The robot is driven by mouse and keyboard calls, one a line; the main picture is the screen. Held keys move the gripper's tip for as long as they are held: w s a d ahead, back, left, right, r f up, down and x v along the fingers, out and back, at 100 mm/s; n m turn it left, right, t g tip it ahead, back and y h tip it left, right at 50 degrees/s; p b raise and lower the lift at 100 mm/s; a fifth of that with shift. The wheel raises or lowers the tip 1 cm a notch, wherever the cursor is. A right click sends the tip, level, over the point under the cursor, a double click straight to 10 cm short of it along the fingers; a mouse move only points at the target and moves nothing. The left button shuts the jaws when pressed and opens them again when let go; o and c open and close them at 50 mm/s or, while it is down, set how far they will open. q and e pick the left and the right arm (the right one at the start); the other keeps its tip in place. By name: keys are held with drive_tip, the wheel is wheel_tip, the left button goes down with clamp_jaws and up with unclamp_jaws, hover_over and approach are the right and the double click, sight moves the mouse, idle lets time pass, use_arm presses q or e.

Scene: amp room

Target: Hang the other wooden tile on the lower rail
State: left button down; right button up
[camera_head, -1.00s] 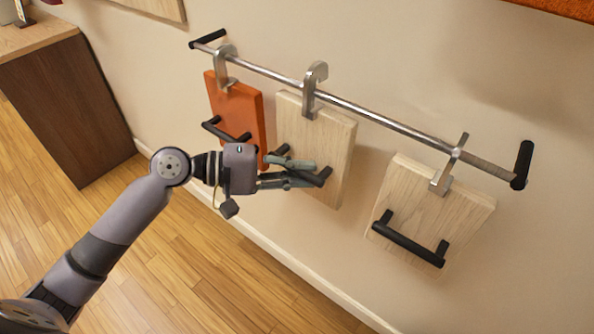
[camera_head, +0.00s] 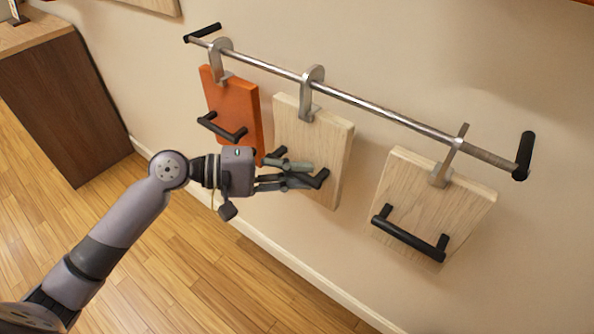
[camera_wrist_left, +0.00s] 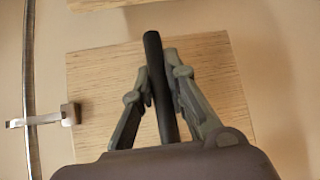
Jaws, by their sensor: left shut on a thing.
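The pale wooden tile (camera_head: 312,140) in the middle has its silver hook (camera_head: 311,95) across the metal rail (camera_head: 375,108). In the left wrist view this hook (camera_wrist_left: 50,118) also crosses the rail (camera_wrist_left: 30,60); I cannot tell whether it bears the tile's weight. My left gripper (camera_head: 312,176) is shut on the black handle (camera_wrist_left: 155,65) of this tile. Another pale wooden tile (camera_head: 425,195) hangs at the rail's right end by its hook (camera_head: 448,165). My right gripper is not in view.
An orange tile (camera_head: 232,105) hangs on the rail, left of the middle tile. A brown wooden cabinet (camera_head: 65,105) stands at the left. Bare rail and wall lie between the two wooden tiles. Part of a pale board (camera_head: 155,5) shows at the top left.

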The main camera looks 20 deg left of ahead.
use_arm(q)
drive_tip(key=c, duration=1.5)
unclamp_jaws()
